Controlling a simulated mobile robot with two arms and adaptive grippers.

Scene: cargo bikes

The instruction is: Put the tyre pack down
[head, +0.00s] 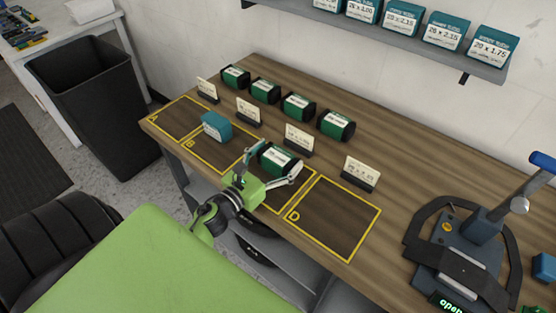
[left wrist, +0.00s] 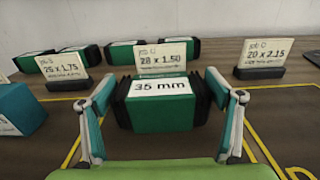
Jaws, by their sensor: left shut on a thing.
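My left gripper (head: 277,167) is shut on a green and black tyre pack (head: 280,158), its fingers at the two sides. In the left wrist view the pack (left wrist: 162,103) is level and its white label reads "35 mm". It is over the third yellow-outlined square (head: 262,205), between B and D, in front of the job card (head: 298,139) reading "28 x 1.50" (left wrist: 161,55). I cannot tell whether its underside touches the wooden bench (head: 420,185). My right gripper is not in view.
A blue pack (head: 216,126) stands in square B. Squares A (head: 178,118) and D (head: 333,215) are empty. Several green packs (head: 297,106) line the back behind the job cards. A dark device (head: 465,255) stands at right. A shelf (head: 400,38) holds boxes above.

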